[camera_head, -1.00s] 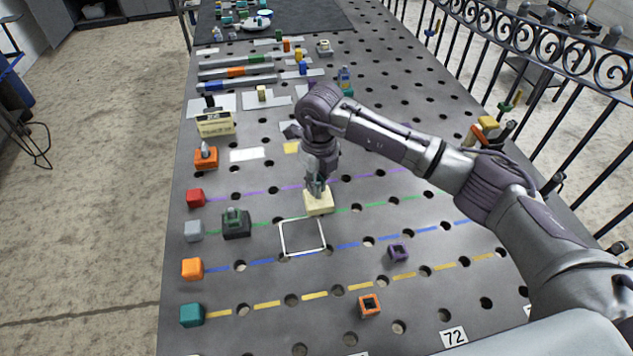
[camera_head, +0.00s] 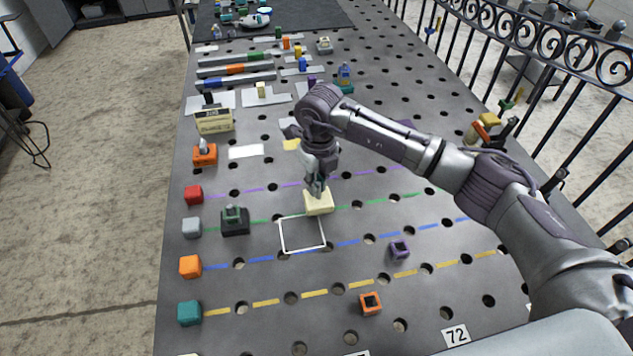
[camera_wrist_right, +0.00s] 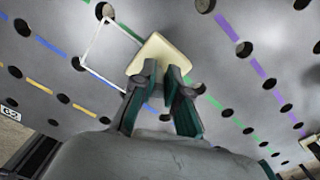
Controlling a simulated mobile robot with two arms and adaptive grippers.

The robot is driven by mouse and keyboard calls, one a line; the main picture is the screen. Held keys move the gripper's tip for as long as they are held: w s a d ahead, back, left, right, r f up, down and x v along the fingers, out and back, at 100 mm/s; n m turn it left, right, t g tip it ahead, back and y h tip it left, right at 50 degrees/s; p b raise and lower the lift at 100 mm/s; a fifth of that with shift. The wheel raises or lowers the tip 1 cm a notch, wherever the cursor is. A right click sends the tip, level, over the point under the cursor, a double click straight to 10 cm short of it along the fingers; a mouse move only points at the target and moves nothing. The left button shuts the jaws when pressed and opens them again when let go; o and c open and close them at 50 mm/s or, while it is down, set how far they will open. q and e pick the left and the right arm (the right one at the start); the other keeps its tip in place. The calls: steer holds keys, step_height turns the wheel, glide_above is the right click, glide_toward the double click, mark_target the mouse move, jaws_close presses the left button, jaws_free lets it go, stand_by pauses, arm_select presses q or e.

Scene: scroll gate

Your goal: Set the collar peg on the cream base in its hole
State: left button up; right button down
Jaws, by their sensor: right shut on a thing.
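The cream base (camera_head: 319,203) is a pale block on the grey perforated table, by the green dashed line and the top right of a white square outline (camera_head: 302,234). It also shows in the right wrist view (camera_wrist_right: 160,52). My right gripper (camera_head: 317,188) points down at the top of the cream base. In the right wrist view its fingers (camera_wrist_right: 160,82) are shut on the collar peg, which is mostly hidden between them. I cannot tell how deep the peg sits. My left gripper is not in view.
A dark block with a green top (camera_head: 235,221) stands left of the outline. Coloured cubes line the left edge. A black railing (camera_head: 560,60) runs along the right.

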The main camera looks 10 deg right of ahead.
steer(key=shift+f+b, duration=1.35)
steer(key=shift+f, duration=0.05)
stand_by(0.3)
steer(key=c, duration=1.1)
jaws_free()
step_height(320, 180, up, 12)
steer(key=shift+s+d+r, duration=0.1)
steer(key=shift+s+d, duration=0.05)
